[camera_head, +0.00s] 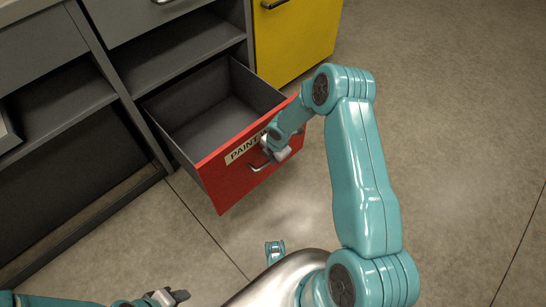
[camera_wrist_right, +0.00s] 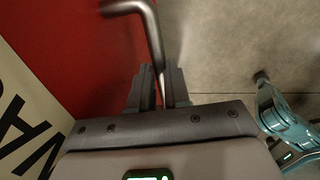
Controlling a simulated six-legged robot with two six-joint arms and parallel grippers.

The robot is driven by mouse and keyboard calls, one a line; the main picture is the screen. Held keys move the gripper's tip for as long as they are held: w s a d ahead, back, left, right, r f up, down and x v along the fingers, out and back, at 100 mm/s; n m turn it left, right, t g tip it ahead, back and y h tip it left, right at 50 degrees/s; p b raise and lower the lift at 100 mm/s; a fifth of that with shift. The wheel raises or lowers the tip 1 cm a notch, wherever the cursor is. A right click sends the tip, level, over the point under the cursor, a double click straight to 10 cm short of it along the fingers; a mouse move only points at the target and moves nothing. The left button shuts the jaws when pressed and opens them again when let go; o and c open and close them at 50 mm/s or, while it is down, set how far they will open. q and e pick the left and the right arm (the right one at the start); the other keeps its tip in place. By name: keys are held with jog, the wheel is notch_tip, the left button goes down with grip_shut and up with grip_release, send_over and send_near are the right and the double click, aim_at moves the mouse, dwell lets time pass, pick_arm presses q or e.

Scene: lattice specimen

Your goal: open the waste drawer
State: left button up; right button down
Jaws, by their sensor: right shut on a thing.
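The red-fronted drawer (camera_head: 218,184) stands pulled well out of the grey cabinet in the head view. Its grey inside looks empty. A pale label (camera_head: 242,150) on its front reads "PAINT", with the rest hidden by my gripper. My right gripper (camera_head: 270,150) is at the drawer front, shut on the metal bar handle (camera_head: 257,166). In the right wrist view the handle (camera_wrist_right: 150,32) runs down between the two dark fingers (camera_wrist_right: 160,82), beside the red front (camera_wrist_right: 75,50). My left gripper (camera_head: 170,297) is low at the bottom left, away from the drawer; its jaw gap is unclear.
The grey cabinet (camera_head: 146,128) has open shelves left of and above the drawer. A yellow cabinet front (camera_head: 295,38) with a dark handle stands right behind the drawer. The concrete floor (camera_head: 450,110) is clear to the right.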

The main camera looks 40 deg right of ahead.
jog(key=c, duration=1.1)
grip_release()
jog(key=s+r+p, duration=0.3)
jog(key=r+p, duration=0.4)
jog(key=r, duration=0.9)
jog(key=shift+d, duration=0.15)
